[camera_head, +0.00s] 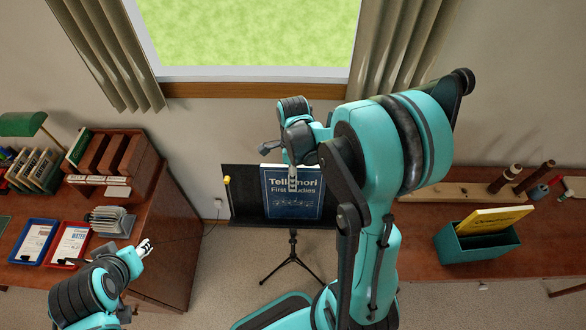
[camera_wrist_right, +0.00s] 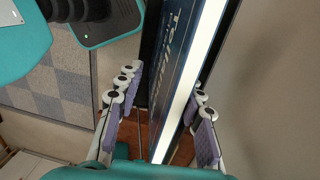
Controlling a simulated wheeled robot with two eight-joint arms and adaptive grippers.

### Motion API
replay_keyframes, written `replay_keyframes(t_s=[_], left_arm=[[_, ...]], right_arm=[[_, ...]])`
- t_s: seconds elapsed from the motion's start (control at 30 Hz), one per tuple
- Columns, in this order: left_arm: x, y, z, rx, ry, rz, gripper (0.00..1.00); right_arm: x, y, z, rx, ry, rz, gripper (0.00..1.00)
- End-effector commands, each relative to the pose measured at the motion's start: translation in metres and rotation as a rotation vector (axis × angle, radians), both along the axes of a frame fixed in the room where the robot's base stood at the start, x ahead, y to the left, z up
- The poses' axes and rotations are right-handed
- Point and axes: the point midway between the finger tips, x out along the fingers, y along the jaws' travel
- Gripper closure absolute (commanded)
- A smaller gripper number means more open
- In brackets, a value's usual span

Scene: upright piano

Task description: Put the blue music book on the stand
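The blue music book (camera_head: 293,205), titled "Tellamori First Studies", stands upright with its cover facing out against the black music stand (camera_head: 245,190). In the right wrist view the book (camera_wrist_right: 184,70) shows its cover and a white top edge. My right gripper (camera_head: 293,180) is at the book's upper edge. In the wrist view its fingers (camera_wrist_right: 165,115) are open on either side of the book, with a visible gap on the cover side. My left gripper (camera_head: 146,246) is by the left desk, away from the book; its opening is too small to judge.
The left desk (camera_head: 170,215) holds trays (camera_head: 70,243), a wooden organizer (camera_head: 110,155) and a green lamp (camera_head: 22,123). The right bench (camera_head: 420,255) holds a teal box (camera_head: 478,243) with a yellow book (camera_head: 492,220). Floor around the stand's tripod (camera_head: 292,258) is clear.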

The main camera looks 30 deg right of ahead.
Motion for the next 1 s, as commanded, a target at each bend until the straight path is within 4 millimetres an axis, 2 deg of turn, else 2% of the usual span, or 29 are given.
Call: replay_keyframes(t_s=[0.5,0.7,1.0], left_arm=[[0.000,0.000,0.000,0.000,0.000,0.000,0.63],[0.000,0.000,0.000,0.000,0.000,0.000,0.63],[0.000,0.000,0.000,0.000,0.000,0.000,0.63]], right_arm=[[0.008,-0.005,0.096,0.000,0.000,-0.001,0.63],[0.010,-0.006,0.113,0.000,0.000,0.000,0.63],[0.010,-0.006,0.115,0.000,0.000,0.000,0.63]])
